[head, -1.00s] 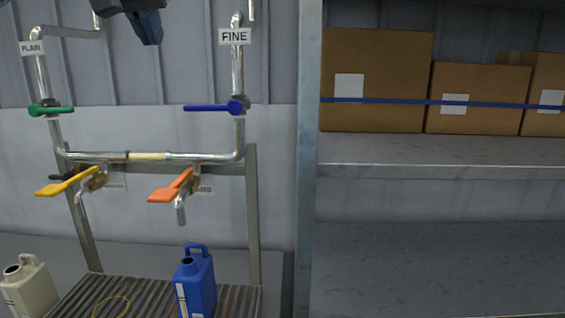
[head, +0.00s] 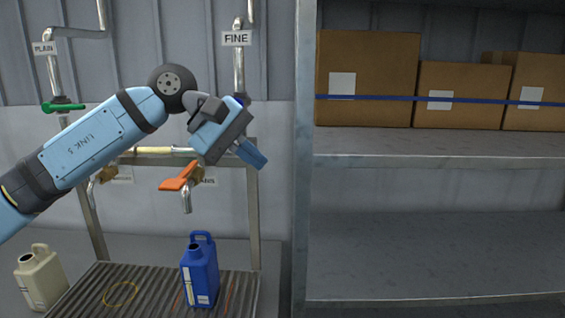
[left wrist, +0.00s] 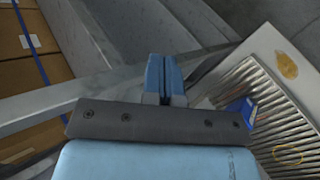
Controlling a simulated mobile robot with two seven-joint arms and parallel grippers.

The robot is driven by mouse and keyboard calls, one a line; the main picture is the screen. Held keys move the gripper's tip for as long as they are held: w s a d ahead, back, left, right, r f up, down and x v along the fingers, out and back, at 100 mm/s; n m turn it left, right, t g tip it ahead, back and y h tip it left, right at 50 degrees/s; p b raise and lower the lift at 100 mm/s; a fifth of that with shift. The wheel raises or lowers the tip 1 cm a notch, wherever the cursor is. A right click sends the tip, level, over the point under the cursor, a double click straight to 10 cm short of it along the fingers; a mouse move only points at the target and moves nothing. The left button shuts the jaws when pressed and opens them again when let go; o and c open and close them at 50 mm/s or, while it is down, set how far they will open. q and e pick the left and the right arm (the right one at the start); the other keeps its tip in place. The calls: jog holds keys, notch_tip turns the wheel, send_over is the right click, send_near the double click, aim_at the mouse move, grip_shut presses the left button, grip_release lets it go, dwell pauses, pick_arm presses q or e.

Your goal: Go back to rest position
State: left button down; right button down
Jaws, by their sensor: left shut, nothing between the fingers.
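My left gripper (head: 252,155) is shut and empty, hanging in front of the pipe rack in the head view, its fingers pointing down and right. In the left wrist view its two blue fingers (left wrist: 164,75) are together with nothing between them. My left arm hides the yellow lever and most of the blue lever. An orange lever (head: 178,178) shows below the arm, and a green lever (head: 63,107) shows at the left above it. My right gripper is not in view.
A blue jug (head: 200,272) stands on the ribbed grating (head: 140,285) with a yellow ring (head: 121,294). A cream jug (head: 40,277) stands at the left. A grey shelf post (head: 303,170) is close right of my gripper. Cardboard boxes (head: 370,65) sit behind a blue strap (head: 440,99).

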pick_arm(q)
jog(key=s+d+f+n+g+h+p, duration=0.1)
jog(key=s+d+f+n+g+h, duration=0.3)
jog(key=f+n+h, duration=0.6)
jog(key=s+a+f+m+t+y+p, duration=0.1)
jog(key=a+f+m+t+y, duration=0.35)
jog(key=f+m+t, duration=0.9)
jog(key=a+f+m+t+y+p, duration=0.1)
jog(key=a+f+m+t+y, duration=0.6)
jog(key=m, duration=1.1)
jog(key=s+a+f+n+g+y, duration=0.2)
jog(key=s+a+f+n, duration=0.1)
jog(key=s+f+n, duration=0.4)
jog(key=s+a+f+n+g+y, duration=0.3)
jog(key=s+f+n, duration=0.5)
jog(key=s+f, duration=0.5)
notch_tip(320, 180, down, 5)
jog(key=shift+s+a+r+p, duration=0.15)
jog(key=shift+a+p, duration=0.2)
jog(key=shift+a, duration=0.4)
